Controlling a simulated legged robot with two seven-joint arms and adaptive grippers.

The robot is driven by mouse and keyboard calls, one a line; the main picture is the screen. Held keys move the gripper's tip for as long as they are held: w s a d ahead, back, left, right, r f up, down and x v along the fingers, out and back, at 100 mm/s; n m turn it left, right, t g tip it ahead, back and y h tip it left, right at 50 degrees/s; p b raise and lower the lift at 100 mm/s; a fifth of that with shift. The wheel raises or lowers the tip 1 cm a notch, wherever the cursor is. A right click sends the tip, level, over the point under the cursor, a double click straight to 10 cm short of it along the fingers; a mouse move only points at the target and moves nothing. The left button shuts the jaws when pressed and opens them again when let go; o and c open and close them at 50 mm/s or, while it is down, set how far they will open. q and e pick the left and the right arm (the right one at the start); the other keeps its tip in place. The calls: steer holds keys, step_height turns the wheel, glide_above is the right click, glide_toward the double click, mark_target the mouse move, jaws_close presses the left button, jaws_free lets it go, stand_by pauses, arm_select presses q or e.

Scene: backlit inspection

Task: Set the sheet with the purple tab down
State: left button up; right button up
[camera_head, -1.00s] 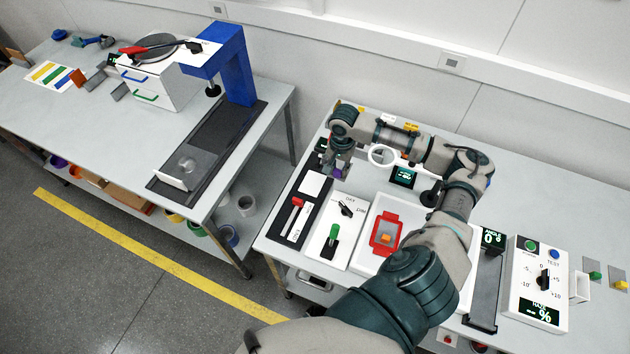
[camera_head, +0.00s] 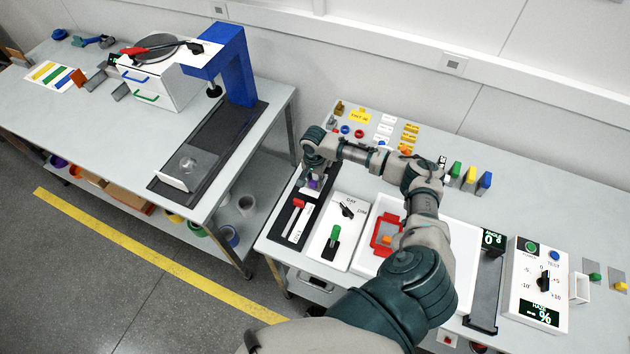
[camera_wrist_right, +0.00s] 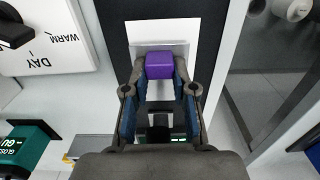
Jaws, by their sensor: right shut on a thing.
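The purple tab (camera_head: 313,184) is between the fingers of my right gripper (camera_head: 312,180). In the right wrist view the purple tab (camera_wrist_right: 160,66) sits between the fingertips of the right gripper (camera_wrist_right: 160,84), which is shut on it. A pale, see-through-looking sheet (camera_wrist_right: 181,48) shows around the tab. It overlaps a white patch (camera_wrist_right: 163,29) on a black board (camera_wrist_right: 116,14). I cannot tell whether the sheet touches it. In the head view the black board (camera_head: 285,233) also carries a red-topped slider (camera_head: 298,203). My left gripper is out of view.
A white DAY/WARM switch panel (camera_head: 346,210) stands right of the board. A white tray (camera_head: 459,214) with a red frame (camera_head: 386,236) lies beyond it, under my right arm. A gap separates this bench from the left bench (camera_head: 268,93).

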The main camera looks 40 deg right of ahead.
mark_target(312, 182)
steer(key=shift+a+f, duration=0.15)
steer(key=shift+f, duration=0.3)
steer(key=shift+a, duration=0.3)
jaws_close()
steer(key=shift+a+r, duration=0.15)
steer(key=shift+a, duration=0.5)
steer(key=o, duration=0.8)
jaws_free()
steer(key=shift+d, duration=0.2)
steer(key=shift+c, duration=0.2)
steer(key=shift+o, duration=0.8)
steer(key=shift+d+f, duration=0.2)
steer(key=shift+f, duration=0.05)
steer(key=shift+d, duration=0.25)
steer(key=shift+d+f, duration=0.15)
steer(key=shift+d, duration=0.05)
steer(key=shift+s, duration=0.1)
steer(key=shift+a, duration=0.5)
steer(key=shift+r, duration=0.25)
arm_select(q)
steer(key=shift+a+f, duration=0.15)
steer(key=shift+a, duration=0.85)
arm_select(e)
step_height(312, 182, up, 12)
steer(key=shift+r, duration=0.15)
